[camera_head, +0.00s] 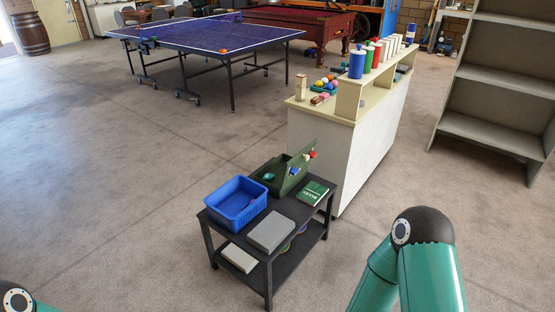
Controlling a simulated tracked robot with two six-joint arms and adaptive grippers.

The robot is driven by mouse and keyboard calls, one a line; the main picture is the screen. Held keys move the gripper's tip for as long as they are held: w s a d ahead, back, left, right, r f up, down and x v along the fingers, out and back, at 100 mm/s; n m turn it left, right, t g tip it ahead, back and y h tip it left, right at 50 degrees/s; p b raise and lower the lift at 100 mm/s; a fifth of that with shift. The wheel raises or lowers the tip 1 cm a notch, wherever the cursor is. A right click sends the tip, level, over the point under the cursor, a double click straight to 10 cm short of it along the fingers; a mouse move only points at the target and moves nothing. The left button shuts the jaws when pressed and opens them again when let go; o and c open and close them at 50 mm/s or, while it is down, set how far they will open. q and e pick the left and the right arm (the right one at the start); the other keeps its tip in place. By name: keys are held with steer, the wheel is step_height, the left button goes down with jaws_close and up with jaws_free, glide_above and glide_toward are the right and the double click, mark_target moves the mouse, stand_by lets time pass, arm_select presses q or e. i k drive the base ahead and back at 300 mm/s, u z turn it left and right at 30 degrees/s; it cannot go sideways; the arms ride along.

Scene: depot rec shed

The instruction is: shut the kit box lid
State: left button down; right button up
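The kit box (261,174) is a dark green box on the black low table (285,211). Its green lid (292,178) appears to stand raised along the box's right side. Small blue, white and red items show at the lid's right side; I cannot tell whether they are attached to it. A small teal item (268,177) shows in the box; the rest of the inside is mostly hidden. Neither of my grippers is in view. Only parts of my arms show, in the lower left corner and at the lower right, both apart from the box.
A blue basket (236,203), a grey flat box (270,232) and a green book (313,192) share the tabletop. A pale flat item (239,258) lies on the lower shelf. A counter (345,142) stands close behind right. The floor in front and left is clear.

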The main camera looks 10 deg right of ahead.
mark_target(302, 161)
steer(key=z, duration=0.1)
steer(key=i, duration=0.8)
steer(key=z, duration=1.2)
steer(key=i, duration=0.25)
steer(key=u, duration=2.45)
steer(key=k, duration=1.1)
steer(key=z, duration=1.1)
steer(key=i, duration=1.15)
steer(key=z, duration=0.05)
